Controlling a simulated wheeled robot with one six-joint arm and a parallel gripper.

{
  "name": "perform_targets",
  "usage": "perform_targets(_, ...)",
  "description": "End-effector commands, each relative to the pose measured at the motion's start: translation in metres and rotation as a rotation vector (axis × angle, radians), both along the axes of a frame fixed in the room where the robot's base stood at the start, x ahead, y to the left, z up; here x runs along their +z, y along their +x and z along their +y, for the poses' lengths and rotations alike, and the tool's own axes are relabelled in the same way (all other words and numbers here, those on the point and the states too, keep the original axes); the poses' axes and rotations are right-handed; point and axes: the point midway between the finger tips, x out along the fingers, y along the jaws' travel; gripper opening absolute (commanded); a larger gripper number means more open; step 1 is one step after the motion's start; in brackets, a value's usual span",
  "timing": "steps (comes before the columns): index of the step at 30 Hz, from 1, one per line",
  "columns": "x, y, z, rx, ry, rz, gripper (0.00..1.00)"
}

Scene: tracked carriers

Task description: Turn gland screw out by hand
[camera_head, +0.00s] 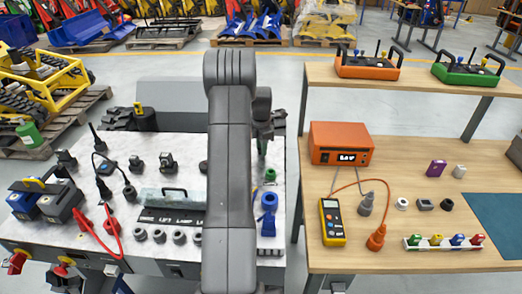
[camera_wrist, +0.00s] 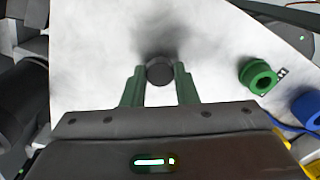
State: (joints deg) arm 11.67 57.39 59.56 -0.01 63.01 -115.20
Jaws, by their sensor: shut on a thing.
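The gland screw (camera_wrist: 160,71), seen from above in the wrist view as a small dark round piece, sits between the two green fingers of my gripper (camera_wrist: 160,75). The fingers are shut on its sides. Below it are the white table top and a dark blurred shadow, and I cannot tell what it is seated in. In the head view my grey arm stands in front of the bench, and a green fingertip of my gripper (camera_head: 262,147) shows just right of it. The gland screw is hidden there.
A green ring (camera_wrist: 258,77) and a blue part (camera_wrist: 306,108) stand to the right of my gripper. The wooden table (camera_head: 400,165) at right carries an orange box (camera_head: 341,145) and a yellow meter (camera_head: 332,222).

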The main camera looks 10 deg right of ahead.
Motion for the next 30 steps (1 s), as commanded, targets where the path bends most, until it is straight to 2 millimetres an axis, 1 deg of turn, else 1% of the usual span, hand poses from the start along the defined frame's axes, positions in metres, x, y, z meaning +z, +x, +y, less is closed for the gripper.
perform_targets(12, -0.0017, -0.0011, 0.0003, 0.462, 0.002, 0.004, 0.10)
perform_targets(18, -0.0018, -0.0011, 0.0003, 0.665, 0.002, 0.004, 0.10)
perform_targets(22, -0.0019, -0.0012, 0.0003, 0.729, 0.003, 0.004, 0.10)
perform_targets(29, -0.0021, -0.0013, 0.0003, 0.736, 0.003, 0.004, 0.10)
perform_targets(30, -0.0021, -0.0013, 0.0003, 0.735, 0.003, 0.004, 0.32)
